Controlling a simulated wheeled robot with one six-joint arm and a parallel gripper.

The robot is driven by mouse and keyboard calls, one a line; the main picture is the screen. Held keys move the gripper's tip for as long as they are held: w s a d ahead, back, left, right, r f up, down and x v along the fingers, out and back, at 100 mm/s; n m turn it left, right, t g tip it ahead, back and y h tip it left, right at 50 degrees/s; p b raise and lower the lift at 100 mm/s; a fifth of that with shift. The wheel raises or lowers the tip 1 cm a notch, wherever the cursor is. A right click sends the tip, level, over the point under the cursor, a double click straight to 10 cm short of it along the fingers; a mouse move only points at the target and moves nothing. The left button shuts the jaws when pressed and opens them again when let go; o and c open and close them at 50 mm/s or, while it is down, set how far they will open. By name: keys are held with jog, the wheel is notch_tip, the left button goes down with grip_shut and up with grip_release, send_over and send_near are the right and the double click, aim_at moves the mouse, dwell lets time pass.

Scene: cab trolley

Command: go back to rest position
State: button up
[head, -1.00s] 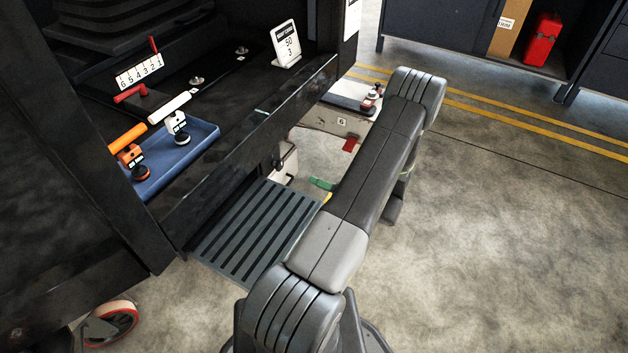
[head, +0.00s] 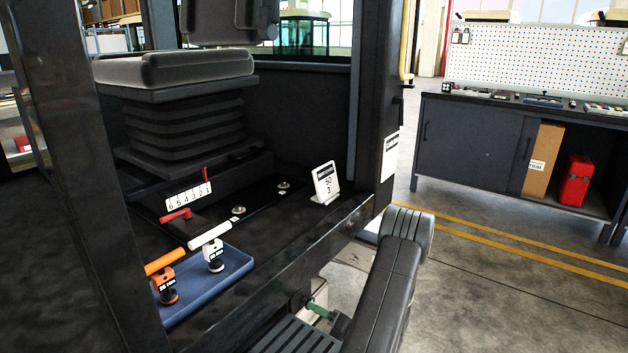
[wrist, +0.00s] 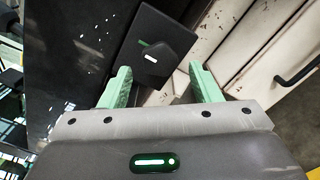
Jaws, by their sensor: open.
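My gripper (wrist: 160,84) shows in the wrist view with its two green fingers apart and nothing between them. Beyond the fingers is a black block (wrist: 158,45) with a small green mark and a white mark; I cannot tell how far off it is. In the head view one green finger (head: 318,309) shows low beside the cab sill, near the ribbed step. My arm hides much of the gripper there.
The black sill (head: 290,265) lies left of my arm. Inside the cab are a blue tray (head: 232,272) with orange- and white-handled tools, a sign card (head: 326,183) and a seat (head: 175,68). A workbench (head: 465,150) stands at the back right. Open floor (head: 500,300) lies to the right.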

jog(key=x, duration=0.3)
dwell(0.4)
jog(key=p+v, duration=0.2)
jog(key=v, duration=1.1)
jog(key=w+a+n+b, duration=0.8)
jog(key=a+n+b, duration=0.25)
jog(key=n, duration=0.35)
jog(key=shift+p+v, duration=0.55)
jog(key=shift+v, duration=1.6)
